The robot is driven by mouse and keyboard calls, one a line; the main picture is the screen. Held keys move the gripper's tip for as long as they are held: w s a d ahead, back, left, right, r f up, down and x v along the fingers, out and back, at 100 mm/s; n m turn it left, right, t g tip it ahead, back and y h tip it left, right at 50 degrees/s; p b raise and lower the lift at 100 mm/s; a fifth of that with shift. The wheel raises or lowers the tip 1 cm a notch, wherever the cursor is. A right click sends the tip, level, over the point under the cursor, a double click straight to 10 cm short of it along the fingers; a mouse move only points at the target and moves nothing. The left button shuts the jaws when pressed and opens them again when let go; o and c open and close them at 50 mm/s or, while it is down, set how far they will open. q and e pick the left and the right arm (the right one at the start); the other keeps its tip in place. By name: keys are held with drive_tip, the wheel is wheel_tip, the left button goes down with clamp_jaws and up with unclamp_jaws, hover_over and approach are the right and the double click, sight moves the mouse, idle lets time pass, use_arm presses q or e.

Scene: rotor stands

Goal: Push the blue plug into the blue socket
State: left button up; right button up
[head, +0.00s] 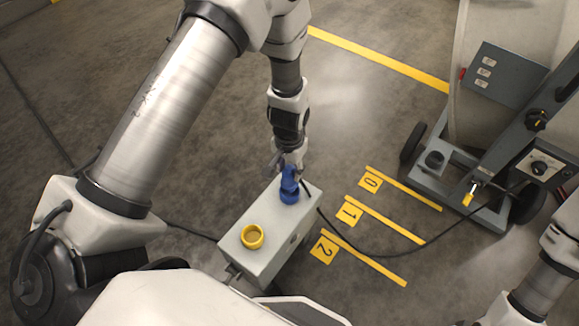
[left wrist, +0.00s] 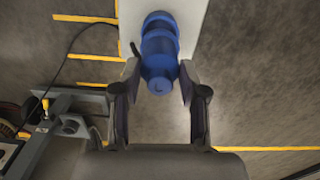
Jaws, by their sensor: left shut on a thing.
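The blue plug (head: 289,179) stands at the far end of the grey box, at the blue socket (head: 289,196). My left gripper (head: 287,166) comes down from above and is shut on the plug. In the left wrist view the plug (left wrist: 158,72) sits between the two fingers of my left gripper (left wrist: 157,88), in line with the blue socket (left wrist: 160,27). Plug and socket look joined or touching, but I cannot tell how deep the plug sits. My right gripper is out of view.
The grey box (head: 262,238) also carries a yellow socket (head: 252,237) at its near end. A black cable (head: 350,247) runs across the floor to a wheeled grey cart (head: 460,190) at right. Yellow floor stripes numbered 0, 1 and 2 lie between them.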

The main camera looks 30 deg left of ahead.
use_arm(q)
drive_tip(key=shift+f, duration=0.2)
drive_tip(key=shift+f, duration=0.4)
drive_tip(key=shift+f+b, duration=0.25)
drive_tip(key=shift+b, duration=0.1)
drive_tip(key=shift+f+b, duration=0.5)
drive_tip(key=shift+f, duration=0.45)
drive_tip(key=o, duration=1.1)
drive_tip(key=shift+o, duration=0.2)
